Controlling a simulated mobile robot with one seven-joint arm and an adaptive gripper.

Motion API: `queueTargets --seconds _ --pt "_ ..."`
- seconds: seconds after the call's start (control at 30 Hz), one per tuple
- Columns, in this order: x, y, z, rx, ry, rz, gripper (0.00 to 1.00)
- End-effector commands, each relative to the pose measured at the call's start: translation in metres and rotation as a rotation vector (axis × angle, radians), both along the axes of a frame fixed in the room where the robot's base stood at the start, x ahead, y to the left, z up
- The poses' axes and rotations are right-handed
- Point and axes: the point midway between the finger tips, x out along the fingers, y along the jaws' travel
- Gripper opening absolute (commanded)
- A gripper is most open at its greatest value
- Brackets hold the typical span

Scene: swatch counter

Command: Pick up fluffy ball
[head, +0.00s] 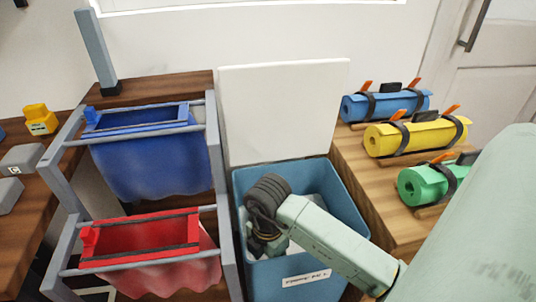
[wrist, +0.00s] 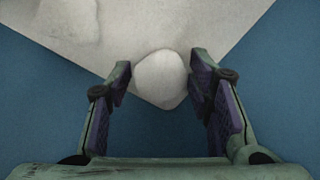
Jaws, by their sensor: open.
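A white, rounded ball (wrist: 160,78) shows in the wrist view, at the near corner of a pale sheet or piece of material (wrist: 205,28). My gripper (wrist: 159,88) is open, with one finger on each side of the ball; I cannot tell whether either finger touches it. In the head view my gripper (head: 262,243) reaches down inside a blue bin (head: 345,200). The ball cannot be made out there, as my wrist and the bin's walls cover much of the inside. Some pale material shows in the bin.
The bin's white lid (head: 285,110) stands open behind it. A rack with a blue bag (head: 155,165) and a red bag (head: 150,262) is close on the left. On the right, a wooden counter (head: 365,185) bears blue, yellow and green rolls (head: 415,137).

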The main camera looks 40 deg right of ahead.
Motion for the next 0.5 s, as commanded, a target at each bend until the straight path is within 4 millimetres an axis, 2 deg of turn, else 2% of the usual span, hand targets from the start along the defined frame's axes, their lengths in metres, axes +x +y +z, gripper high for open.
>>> queueTargets --seconds 0.23,0.5 --pt "0.0000 0.0000 -0.0012 0.000 0.000 0.000 0.47" --pt "0.0001 0.0000 -0.0010 0.000 -0.001 0.000 0.29"
